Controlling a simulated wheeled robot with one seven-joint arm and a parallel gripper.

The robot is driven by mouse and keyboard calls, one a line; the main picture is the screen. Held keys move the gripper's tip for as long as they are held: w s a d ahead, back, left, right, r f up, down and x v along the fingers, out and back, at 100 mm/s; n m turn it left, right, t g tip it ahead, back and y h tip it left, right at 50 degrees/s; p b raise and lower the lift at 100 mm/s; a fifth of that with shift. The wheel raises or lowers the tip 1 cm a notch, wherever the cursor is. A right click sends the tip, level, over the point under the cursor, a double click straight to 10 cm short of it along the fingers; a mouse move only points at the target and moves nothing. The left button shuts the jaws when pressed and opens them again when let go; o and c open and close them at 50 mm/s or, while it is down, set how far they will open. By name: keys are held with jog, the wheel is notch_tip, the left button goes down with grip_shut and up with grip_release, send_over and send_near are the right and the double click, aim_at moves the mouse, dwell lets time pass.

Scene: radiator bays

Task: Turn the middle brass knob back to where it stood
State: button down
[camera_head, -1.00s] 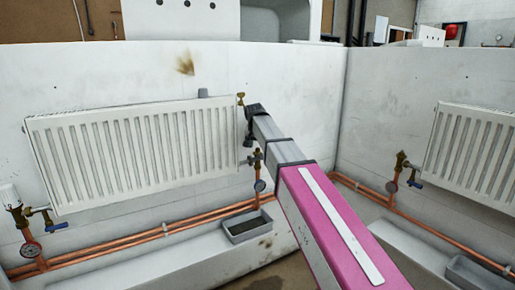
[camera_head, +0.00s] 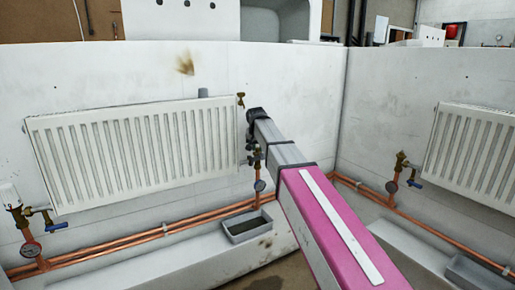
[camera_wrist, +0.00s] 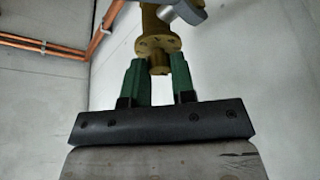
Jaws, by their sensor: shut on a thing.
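The brass valve (camera_head: 257,158) stands at the lower right corner of the middle radiator (camera_head: 130,150), partly hidden by my arm. In the wrist view its brass round flange (camera_wrist: 158,45) shows at top centre, with a short brass knob (camera_wrist: 158,64) below it. My gripper (camera_wrist: 157,72) has its two green fingers on either side of this knob, shut on it. In the head view my gripper hangs below the dark end of my arm, beside the valve, and is small and mostly hidden. I cannot tell the knob's turn angle.
Copper pipes (camera_head: 150,236) run along the wall below the radiator. A grey tray (camera_head: 246,226) sits on the ledge below the valve. A small brass fitting (camera_head: 240,99) is at the radiator's top right. Another radiator (camera_head: 475,155) hangs in the right bay.

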jog(key=shift+n+y, duration=0.5)
jog(key=shift+n, duration=0.7)
jog(key=c, duration=1)
grip_release()
jog(key=shift+o, duration=0.2)
jog(key=shift+r, duration=0.15)
jog(key=v, duration=1)
jog(key=shift+r, duration=0.25)
jog(key=shift+s, duration=0.2)
